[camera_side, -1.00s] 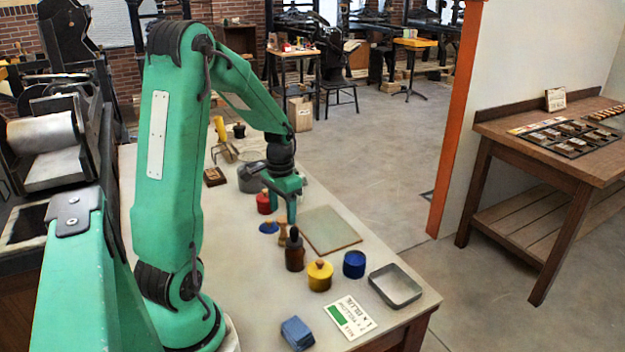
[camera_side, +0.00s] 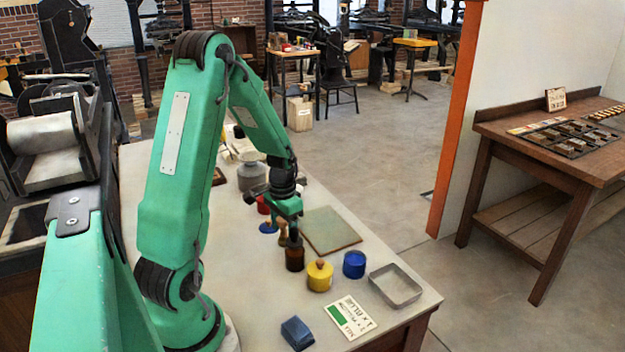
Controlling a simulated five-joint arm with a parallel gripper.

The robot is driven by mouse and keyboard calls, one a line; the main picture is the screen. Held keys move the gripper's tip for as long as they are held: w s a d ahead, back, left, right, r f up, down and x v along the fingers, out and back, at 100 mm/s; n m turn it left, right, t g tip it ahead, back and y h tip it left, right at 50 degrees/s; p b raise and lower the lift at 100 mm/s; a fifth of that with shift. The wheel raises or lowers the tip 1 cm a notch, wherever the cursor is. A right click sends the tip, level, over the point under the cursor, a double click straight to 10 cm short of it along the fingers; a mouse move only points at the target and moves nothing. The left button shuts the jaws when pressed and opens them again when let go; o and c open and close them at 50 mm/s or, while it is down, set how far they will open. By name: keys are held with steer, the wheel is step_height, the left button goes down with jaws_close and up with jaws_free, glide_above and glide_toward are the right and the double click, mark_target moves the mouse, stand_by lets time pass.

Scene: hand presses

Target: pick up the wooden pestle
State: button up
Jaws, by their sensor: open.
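The small wooden pestle (camera_side: 282,240) stands upright on the table, just behind and left of the dark brown bottle (camera_side: 295,257). Its upper part is hidden by my gripper (camera_side: 284,224). My gripper points down at the pestle's top, with its fingers open. One finger overlaps the bottle's top in this view. I cannot tell whether the fingers touch the pestle or the bottle.
A blue lid (camera_side: 268,227) and a red jar (camera_side: 263,205) are left of the gripper. A glass plate (camera_side: 331,230) lies to the right. A yellow pot (camera_side: 320,276), a blue jar (camera_side: 354,264) and a metal tray (camera_side: 396,285) stand nearer the front.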

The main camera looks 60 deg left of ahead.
stand_by(0.4)
steer(key=c, duration=1.1)
steer(key=shift+r, duration=0.15)
steer(key=shift+r, duration=4.9)
steer(key=shift+w+d, duration=0.4)
steer(key=shift+w, duration=0.1)
steer(key=w+d, duration=0.3)
steer(key=d, duration=0.2)
steer(key=w+d, duration=0.3)
steer(key=d, duration=0.3)
steer(key=w+d, duration=0.3)
steer(key=d, duration=0.2)
steer(key=shift+w+d+r, duration=0.3)
steer(key=shift+w, duration=0.1)
